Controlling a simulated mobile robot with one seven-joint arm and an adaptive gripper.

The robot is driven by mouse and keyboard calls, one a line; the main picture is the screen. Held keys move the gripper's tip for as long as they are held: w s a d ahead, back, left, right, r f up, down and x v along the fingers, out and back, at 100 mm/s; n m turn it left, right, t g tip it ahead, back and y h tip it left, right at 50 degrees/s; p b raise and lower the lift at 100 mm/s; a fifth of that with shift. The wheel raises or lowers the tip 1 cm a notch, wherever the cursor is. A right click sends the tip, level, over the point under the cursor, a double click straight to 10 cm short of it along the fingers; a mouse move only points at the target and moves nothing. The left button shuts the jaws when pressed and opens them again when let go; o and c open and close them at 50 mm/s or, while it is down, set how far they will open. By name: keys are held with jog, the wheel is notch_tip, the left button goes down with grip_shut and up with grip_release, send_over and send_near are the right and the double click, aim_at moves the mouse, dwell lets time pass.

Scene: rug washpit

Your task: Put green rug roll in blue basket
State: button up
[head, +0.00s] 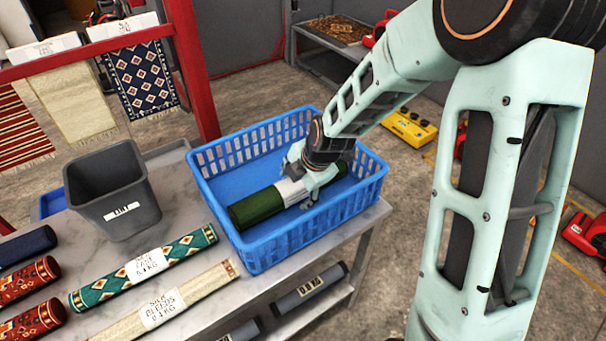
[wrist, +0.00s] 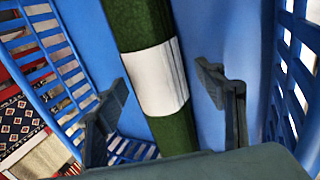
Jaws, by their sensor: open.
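The green rug roll (head: 257,207) lies inside the blue basket (head: 286,240), stretched from its near left to its right side. A white label band (wrist: 160,78) wraps the roll's middle. My gripper (head: 300,192) is inside the basket at the label. In the wrist view my gripper (wrist: 168,95) is open, with one dark finger on each side of the roll and a gap on both sides. The roll (wrist: 138,25) appears to rest on the basket floor; its far end is partly hidden by my gripper in the head view.
A grey bin (head: 112,195) stands left of the basket on the table. A patterned teal roll (head: 187,250) and a cream roll (head: 206,285) lie in front, with red and dark rolls at the left. A red rack post (head: 192,65) rises behind the basket.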

jog(key=p+v, duration=0.3)
jog(key=v, duration=0.7)
jog(key=shift+r+p, duration=0.3)
